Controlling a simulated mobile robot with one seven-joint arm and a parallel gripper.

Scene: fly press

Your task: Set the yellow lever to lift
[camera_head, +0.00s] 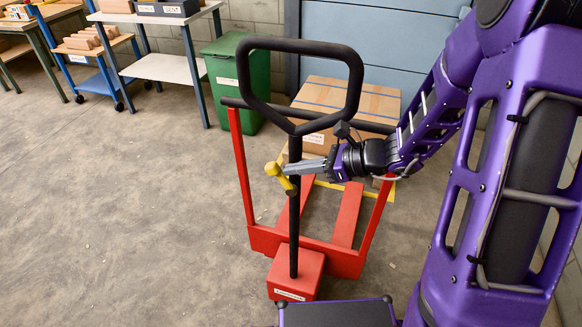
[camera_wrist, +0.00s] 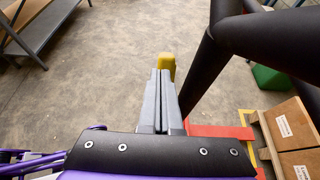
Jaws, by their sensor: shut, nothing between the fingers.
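The yellow lever (camera_head: 273,169) sits on the black shaft of the red pallet truck (camera_head: 297,275), below its black loop handle (camera_head: 300,46). The lever's rounded yellow end shows in the wrist view (camera_wrist: 167,62), partly hidden by my fingers. My gripper (camera_head: 291,168) is shut and empty, reaching in from the right. Its fingertips (camera_wrist: 161,74) are at the lever, just short of its end in the wrist view. I cannot tell whether they touch it. The black shaft passes close to the right of the fingers in the wrist view.
A green bin (camera_head: 238,75), a white-topped table (camera_head: 165,68) and other benches stand at the back left. The concrete floor (camera_head: 120,200) at left is clear.

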